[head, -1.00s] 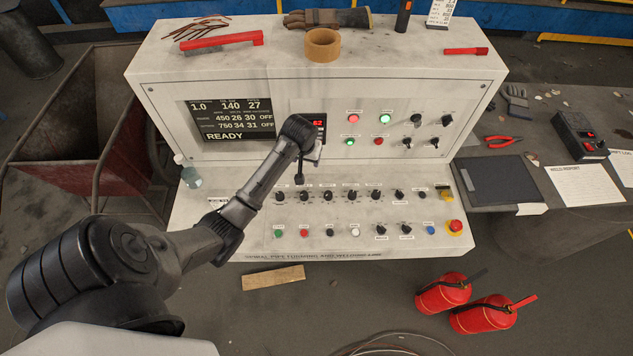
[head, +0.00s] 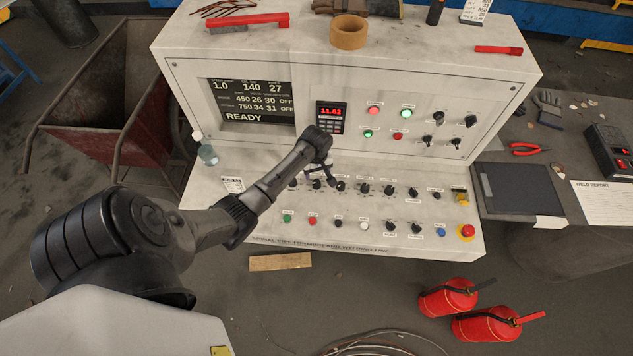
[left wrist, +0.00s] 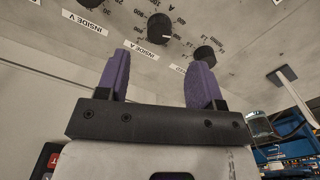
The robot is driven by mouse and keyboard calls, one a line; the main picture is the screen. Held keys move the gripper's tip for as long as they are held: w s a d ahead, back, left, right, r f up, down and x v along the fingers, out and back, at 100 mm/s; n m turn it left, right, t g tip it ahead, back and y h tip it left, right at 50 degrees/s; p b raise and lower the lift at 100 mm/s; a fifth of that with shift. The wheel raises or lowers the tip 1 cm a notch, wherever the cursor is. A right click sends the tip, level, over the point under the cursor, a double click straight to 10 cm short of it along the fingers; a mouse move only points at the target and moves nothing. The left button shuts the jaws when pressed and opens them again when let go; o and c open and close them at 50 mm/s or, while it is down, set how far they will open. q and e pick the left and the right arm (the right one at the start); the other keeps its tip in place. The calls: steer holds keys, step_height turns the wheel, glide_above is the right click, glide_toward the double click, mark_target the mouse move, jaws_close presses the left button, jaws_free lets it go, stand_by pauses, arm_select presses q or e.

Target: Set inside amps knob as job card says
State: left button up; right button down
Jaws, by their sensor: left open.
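The console's sloped lower panel (head: 225,215) carries a row of black knobs. In the left wrist view, the black inside amps knob (left wrist: 160,28) stands by the "INSIDE A" label (left wrist: 140,49), between the "INSIDE V" label (left wrist: 85,22) and another black knob (left wrist: 205,53). My left gripper (head: 321,181) hovers over the left part of the knob row. Its purple fingers (left wrist: 158,80) are open and empty, apart from the inside amps knob. The screen (head: 250,103) reads READY, with rows 450 26 30 OFF and 750 34 31 OFF. My right gripper is out of view.
A red-digit keypad meter (head: 331,117) is on the upright face above my gripper. Lit buttons and switches lie right of it. A red emergency stop (head: 466,231) is at the panel's right end. A glass jar (head: 208,155) stands at left.

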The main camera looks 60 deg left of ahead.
mark_target(317, 182)
arm_select(q)
step_height(317, 182, down, 6)
steer(key=shift+r+b, duration=0.25)
steer(key=shift+b, duration=0.1)
steer(key=shift+f, duration=0.85)
steer(key=c, duration=0.9)
